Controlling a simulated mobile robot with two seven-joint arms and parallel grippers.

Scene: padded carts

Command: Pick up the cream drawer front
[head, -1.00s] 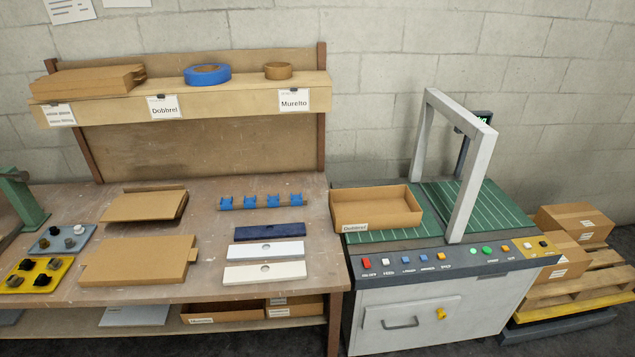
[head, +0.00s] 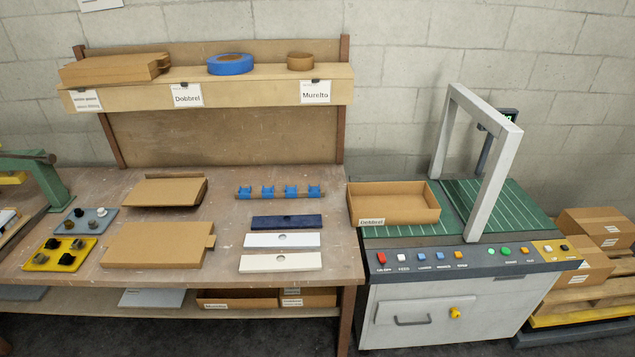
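Three drawer fronts lie flat in a column on the right part of the wooden workbench. The cream drawer front (head: 300,262) is the nearest, close to the bench's front edge, with a small round notch at its top middle. A white drawer front (head: 264,241) lies just behind it, and a dark blue one (head: 286,222) lies behind that. The cream piece is fully visible and nothing touches it from above. Neither of my grippers is in view.
A rack with blue clips (head: 278,191) stands behind the fronts. Flat cardboard boxes (head: 152,245) lie to the left, with yellow (head: 42,261) and grey-blue knob trays beyond. At right, an open cardboard box (head: 394,204) labelled Dobbrel sits on a green conveyor machine. Bare bench surrounds the fronts.

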